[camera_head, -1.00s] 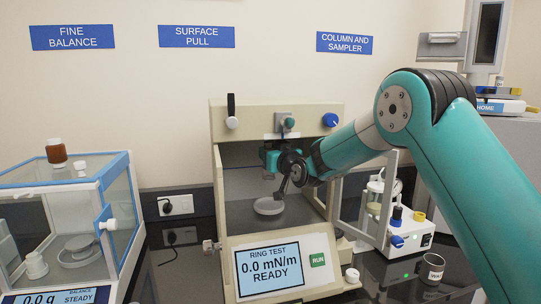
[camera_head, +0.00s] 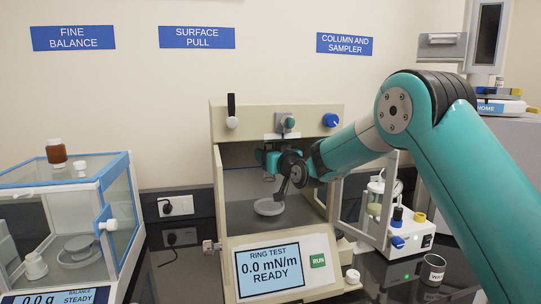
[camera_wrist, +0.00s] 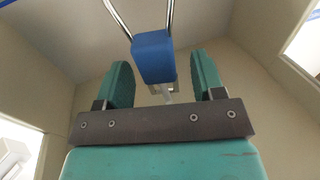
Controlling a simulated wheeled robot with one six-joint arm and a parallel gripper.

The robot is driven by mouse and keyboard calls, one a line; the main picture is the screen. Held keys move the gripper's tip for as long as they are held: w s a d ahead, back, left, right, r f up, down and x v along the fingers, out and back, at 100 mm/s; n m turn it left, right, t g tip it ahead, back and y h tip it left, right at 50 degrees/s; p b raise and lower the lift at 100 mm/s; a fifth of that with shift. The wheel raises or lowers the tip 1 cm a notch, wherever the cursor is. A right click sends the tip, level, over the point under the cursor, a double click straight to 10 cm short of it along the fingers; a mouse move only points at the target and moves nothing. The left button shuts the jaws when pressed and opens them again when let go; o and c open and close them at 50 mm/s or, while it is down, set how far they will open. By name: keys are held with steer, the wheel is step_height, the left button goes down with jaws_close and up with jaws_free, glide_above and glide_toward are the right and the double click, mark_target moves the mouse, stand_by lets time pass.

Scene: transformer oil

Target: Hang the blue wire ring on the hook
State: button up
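The blue wire ring shows in the wrist view as a blue block (camera_wrist: 154,57) with two thin metal wires running up out of the picture. A small pale metal piece (camera_wrist: 167,92) shows just below the block; I cannot tell whether it is the hook or whether they are joined. My gripper (camera_wrist: 162,80) is open, with one finger on each side of the block and a visible gap to each. In the head view my gripper (camera_head: 270,160) is inside the ring test instrument (camera_head: 222,240), above a shallow white dish (camera_head: 269,207). It hides the ring and hook there.
The instrument's side walls and top box close in around my gripper. Its door (camera_head: 383,205) stands open at the right. A glass-walled balance (camera_head: 70,190) stands at left. A pump unit (camera_head: 405,235) and a waste cup (camera_head: 433,268) stand at right.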

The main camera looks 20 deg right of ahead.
steer(key=shift+s+d+f+b, duration=0.1)
steer(key=shift+s+d+b, duration=0.1)
steer(key=shift+s+b, duration=0.3)
steer(key=r+b+v, duration=0.1)
steer(key=b+v, duration=0.6)
steer(key=v, duration=0.9)
steer(key=s+a+f+n+g+y, duration=0.1)
steer(key=s+a+f+g, duration=0.3)
steer(key=s+a, duration=0.15)
steer(key=s+a+f+n+g+y, duration=0.1)
steer(key=s+a+f+g, duration=0.3)
steer(key=s, duration=0.3)
steer(key=s+f+n+g+h, duration=0.1)
steer(key=s+f+g, duration=0.2)
steer(key=s, duration=0.8)
steer(key=s+f+n+g+h, duration=0.1)
steer(key=s+f+g, duration=0.2)
steer(key=s+g, duration=0.3)
steer(key=s, duration=0.5)
steer(key=shift+f+g+h, duration=0.2)
steer(key=shift+g+h, duration=0.1)
steer(key=shift+g, duration=0.1)
steer(key=shift+s, duration=0.1)
